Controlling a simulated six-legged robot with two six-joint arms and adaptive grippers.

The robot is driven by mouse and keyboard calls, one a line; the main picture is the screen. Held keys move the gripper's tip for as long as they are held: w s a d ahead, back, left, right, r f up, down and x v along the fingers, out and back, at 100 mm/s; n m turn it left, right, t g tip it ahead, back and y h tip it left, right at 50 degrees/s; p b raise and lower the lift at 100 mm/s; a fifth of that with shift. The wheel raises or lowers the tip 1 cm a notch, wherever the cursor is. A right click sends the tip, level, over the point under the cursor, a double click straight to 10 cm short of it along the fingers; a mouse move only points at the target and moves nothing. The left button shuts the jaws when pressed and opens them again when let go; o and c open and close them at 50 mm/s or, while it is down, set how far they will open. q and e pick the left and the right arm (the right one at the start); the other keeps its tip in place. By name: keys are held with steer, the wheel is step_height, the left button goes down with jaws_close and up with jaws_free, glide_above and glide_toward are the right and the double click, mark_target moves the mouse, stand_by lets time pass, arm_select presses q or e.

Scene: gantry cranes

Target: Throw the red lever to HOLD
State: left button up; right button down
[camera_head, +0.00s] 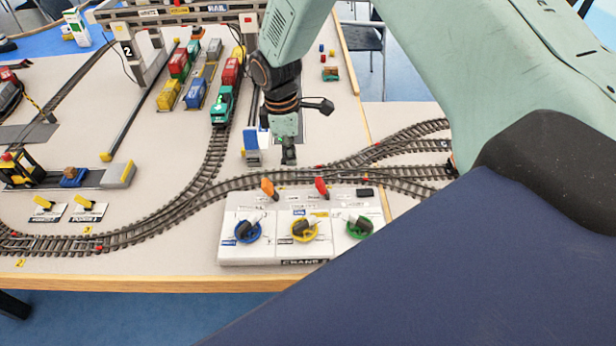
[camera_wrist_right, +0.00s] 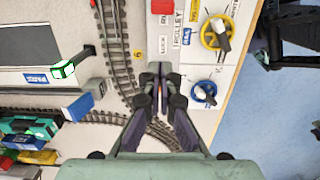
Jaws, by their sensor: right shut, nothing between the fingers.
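The red lever (camera_head: 321,187) stands at the back of the white crane control box (camera_head: 235,256), above the yellow dial. In the right wrist view its red top (camera_wrist_right: 162,7) shows at the upper edge. The lettering around it is too small to read in the head view, so I cannot tell its setting. My right gripper (camera_head: 288,160) points down behind the box, left of and apart from the red lever. In the wrist view its fingers (camera_wrist_right: 160,72) are together and empty. My left gripper is out of view.
An orange lever (camera_head: 268,188) stands left of the red one. Blue (camera_head: 248,231), yellow (camera_head: 305,229) and green (camera_head: 359,227) dials sit in front. Tracks (camera_head: 205,190) run behind the box. A blue-and-white post (camera_head: 251,146) stands left of my gripper.

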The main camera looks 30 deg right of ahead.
mark_target(324, 190)
steer(key=f, duration=1)
steer(key=shift+s+d, duration=0.25)
steer(key=shift+d, duration=0.15)
steer(key=shift+s+d+r+p, duration=0.55)
steer(key=shift+d+r+p, duration=0.15)
steer(key=shift+d, duration=0.15)
steer(key=shift+s+d+r, duration=0.25)
steer(key=shift+s+d, duration=0.2)
steer(key=shift+d, duration=0.05)
steer(key=shift+w+f, duration=0.1)
steer(key=shift+w, duration=0.05)
